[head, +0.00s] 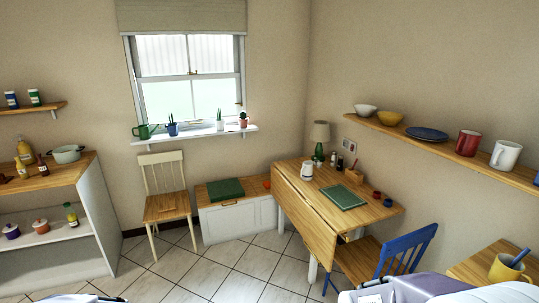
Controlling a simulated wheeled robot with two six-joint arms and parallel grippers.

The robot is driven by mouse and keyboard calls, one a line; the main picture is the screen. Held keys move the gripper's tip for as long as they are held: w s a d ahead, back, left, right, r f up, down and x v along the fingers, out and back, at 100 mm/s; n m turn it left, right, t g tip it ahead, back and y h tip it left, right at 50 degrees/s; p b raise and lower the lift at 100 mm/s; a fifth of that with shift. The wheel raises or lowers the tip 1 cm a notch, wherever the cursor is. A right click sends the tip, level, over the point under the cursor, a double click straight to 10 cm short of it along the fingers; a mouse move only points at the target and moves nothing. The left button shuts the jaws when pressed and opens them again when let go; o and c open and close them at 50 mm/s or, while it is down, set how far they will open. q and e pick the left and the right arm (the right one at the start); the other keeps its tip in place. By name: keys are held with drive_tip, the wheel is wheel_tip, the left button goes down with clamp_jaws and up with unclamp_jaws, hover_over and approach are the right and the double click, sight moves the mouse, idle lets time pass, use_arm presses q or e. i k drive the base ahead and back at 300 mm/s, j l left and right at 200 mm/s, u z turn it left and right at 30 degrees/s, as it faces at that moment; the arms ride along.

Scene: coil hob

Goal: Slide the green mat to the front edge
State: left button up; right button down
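The green mat (343,196) lies flat on the wooden drop-leaf table (292,196) near the right wall. It looks like a dark green rectangle with a paler border. It lies in the right half of the tabletop, in from the edges. A white mug or jug (307,171) stands at the back left of the table, apart from the mat. Neither of my grippers is in view; only pale parts, probably of my own body, show along the bottom edge. Nothing touches the mat that I can see.
A blue-backed chair (403,252) stands at the table's near right side. A bench with a dark green cushion (226,189) is left. Tiled floor between is clear.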

sight(344, 198)
drive_tip(key=i+l+u, duration=0.1)
drive_tip(key=i, duration=1.9)
drive_tip(key=i+z, duration=0.45)
drive_tip(key=i, duration=0.15)
drive_tip(key=i+j+z, duration=0.2)
drive_tip(key=i+z, duration=0.25)
drive_tip(key=i, duration=0.2)
drive_tip(key=i+z, duration=0.6)
